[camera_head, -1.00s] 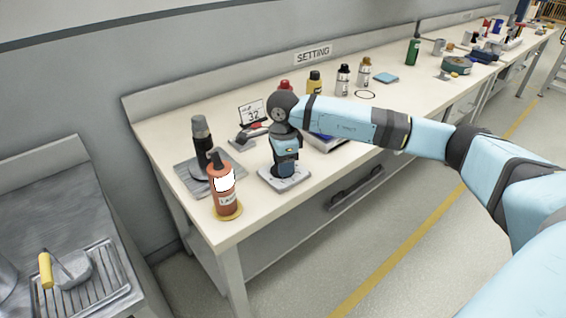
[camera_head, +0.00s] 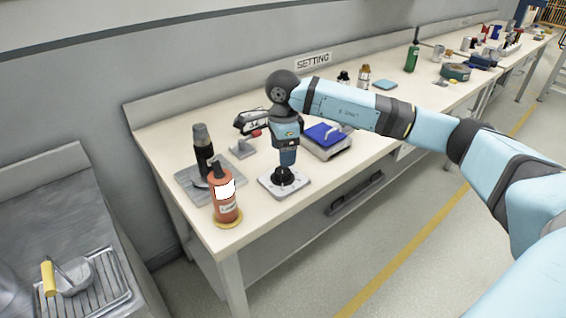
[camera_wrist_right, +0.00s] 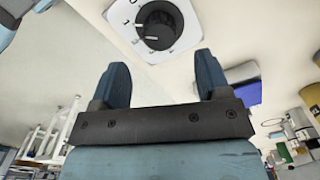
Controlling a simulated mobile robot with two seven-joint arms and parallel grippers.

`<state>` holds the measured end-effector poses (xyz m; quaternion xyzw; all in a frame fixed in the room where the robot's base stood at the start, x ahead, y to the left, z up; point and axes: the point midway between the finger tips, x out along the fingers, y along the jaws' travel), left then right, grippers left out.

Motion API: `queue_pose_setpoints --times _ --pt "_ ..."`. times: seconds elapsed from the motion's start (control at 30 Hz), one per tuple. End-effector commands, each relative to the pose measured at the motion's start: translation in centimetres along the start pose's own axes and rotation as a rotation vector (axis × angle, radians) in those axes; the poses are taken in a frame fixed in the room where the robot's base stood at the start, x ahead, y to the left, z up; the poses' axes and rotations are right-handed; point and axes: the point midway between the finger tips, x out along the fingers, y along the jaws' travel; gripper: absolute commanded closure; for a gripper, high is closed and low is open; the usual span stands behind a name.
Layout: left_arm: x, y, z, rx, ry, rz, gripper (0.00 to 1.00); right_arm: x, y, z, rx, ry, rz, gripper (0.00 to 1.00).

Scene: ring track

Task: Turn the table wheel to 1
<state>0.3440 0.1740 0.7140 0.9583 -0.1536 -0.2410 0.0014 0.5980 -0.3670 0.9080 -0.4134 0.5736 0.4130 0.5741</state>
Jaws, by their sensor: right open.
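The table wheel is a round black knob (camera_head: 284,176) on a pale square plate (camera_head: 300,188) near the bench's front edge. In the right wrist view the knob (camera_wrist_right: 160,25) is at the top, beyond the fingertips. A figure 1 is printed on the plate (camera_wrist_right: 180,50) left of the knob, with another figure partly cut off above it. Short white marks show on the knob's left side, near the 1. My right gripper (camera_head: 287,160) points down just above the knob. In the wrist view its two fingers (camera_wrist_right: 160,75) are apart, with nothing between them. My left gripper is out of view.
An orange bottle (camera_head: 224,197) and a dark bottle (camera_head: 203,150) stand left of the plate. A grey device with a blue top (camera_head: 325,134) sits behind right. A metal sink unit (camera_head: 60,220) is at the left. Bare bench lies right of the plate.

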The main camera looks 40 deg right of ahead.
Motion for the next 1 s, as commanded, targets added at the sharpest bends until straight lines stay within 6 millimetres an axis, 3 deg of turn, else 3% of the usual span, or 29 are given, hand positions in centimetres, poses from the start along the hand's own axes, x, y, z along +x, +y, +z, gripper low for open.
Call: queue_pose_setpoints --times 0.1,0.33,1.0 --pt "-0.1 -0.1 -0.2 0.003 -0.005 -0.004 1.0 -3.0 0.0 0.0 -0.001 -0.002 -0.003 0.3" --pt "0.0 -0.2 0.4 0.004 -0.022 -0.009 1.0 -6.3 0.0 0.0 0.001 0.0 -0.001 0.3" --pt "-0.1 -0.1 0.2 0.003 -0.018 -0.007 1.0 -7.0 0.0 0.0 0.0 0.0 0.001 0.3"
